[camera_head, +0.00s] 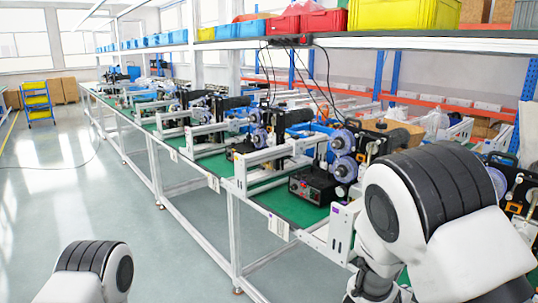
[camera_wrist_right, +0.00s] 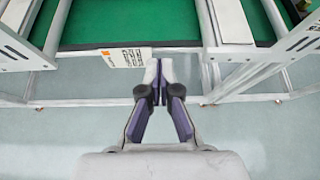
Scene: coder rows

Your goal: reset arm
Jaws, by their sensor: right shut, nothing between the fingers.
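My right arm comes in at the lower right of the head view, in front of the workbench. Its gripper is out of that view or hidden. In the right wrist view my right gripper (camera_wrist_right: 159,92) shows with its fingertips together, shut and empty. It is over the front edge of the bench, just below a white label (camera_wrist_right: 125,57) with a printed code on the bench rail. My left arm shows only as a white and black link at the lower left of the head view. My left gripper is not in view.
A long bench with a green top (camera_head: 290,207) carries rows of coder machines (camera_head: 343,168) and a black box (camera_head: 317,186). An overhead shelf holds red bins (camera_head: 323,21) and a yellow bin (camera_head: 405,14). A blue cart (camera_head: 38,103) stands far left. The floor (camera_head: 110,195) left of the bench is clear.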

